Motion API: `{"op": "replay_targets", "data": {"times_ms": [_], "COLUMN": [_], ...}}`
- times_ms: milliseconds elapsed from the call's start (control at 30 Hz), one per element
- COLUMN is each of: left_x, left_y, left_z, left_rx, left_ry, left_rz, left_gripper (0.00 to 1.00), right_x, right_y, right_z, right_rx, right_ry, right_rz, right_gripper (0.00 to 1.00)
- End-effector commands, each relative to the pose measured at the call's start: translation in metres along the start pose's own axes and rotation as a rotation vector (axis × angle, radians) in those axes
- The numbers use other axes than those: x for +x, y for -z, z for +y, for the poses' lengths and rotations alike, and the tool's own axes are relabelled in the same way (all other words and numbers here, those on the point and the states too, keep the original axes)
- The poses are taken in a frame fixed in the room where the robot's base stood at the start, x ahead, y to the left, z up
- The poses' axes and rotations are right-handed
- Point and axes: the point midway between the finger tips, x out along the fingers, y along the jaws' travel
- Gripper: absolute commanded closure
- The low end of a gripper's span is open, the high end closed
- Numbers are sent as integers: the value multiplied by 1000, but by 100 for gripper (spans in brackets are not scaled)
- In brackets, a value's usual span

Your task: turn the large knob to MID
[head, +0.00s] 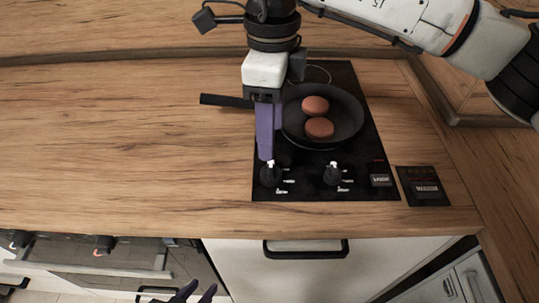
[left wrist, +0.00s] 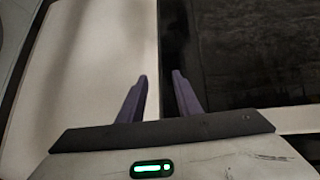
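Two dark knobs stand on the front of the black cooktop (head: 355,188), a left knob (head: 270,176) and a right knob (head: 332,176). Each has a white mark at its far side and small labels to its right, too small to read. I cannot tell for sure which is larger. My right gripper (head: 265,157), its arm coming from the upper right, points down with purple fingertips at the left knob's far edge. Its fingers overlap, so their gap and any contact are hidden. My left gripper (head: 194,292) is low in front of the cabinets; the left wrist view (left wrist: 160,78) shows its fingers apart and empty.
A black pan (head: 350,128) with two brown round pieces (head: 319,128) sits on the cooktop, its handle (head: 225,100) reaching left behind my right gripper. A dark labelled plate (head: 424,190) lies at right. The wooden counter (head: 120,140) is clear at left. A drawer handle (head: 305,254) juts out below.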

Motion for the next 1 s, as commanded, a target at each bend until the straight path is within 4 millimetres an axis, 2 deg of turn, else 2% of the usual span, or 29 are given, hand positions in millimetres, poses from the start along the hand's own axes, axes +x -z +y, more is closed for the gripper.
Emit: {"op": "replay_targets", "data": {"times_ms": [300, 500, 867, 900, 1000], "left_x": [-7, -9, -10, -10, -10], "left_y": [6, 8, 9, 9, 10], "left_z": [1, 1, 1, 1, 1], "left_rx": [0, 1, 1, 1, 1], "left_ry": [0, 0, 0, 0, 0], "left_rz": [-3, -3, -1, -1, -1], "left_gripper": [69, 69, 69, 69, 69], "right_x": [58, 84, 92, 92, 92], "right_y": [0, -1, -1, -2, -2], "right_z": [2, 2, 2, 2, 2], "right_rx": [-1, -1, -1, -1, -1], "right_ry": [-8, -7, -5, -6, -6], "right_rz": [-2, -4, -5, -5, -5], "right_gripper": [48, 48, 48, 50, 67]}}
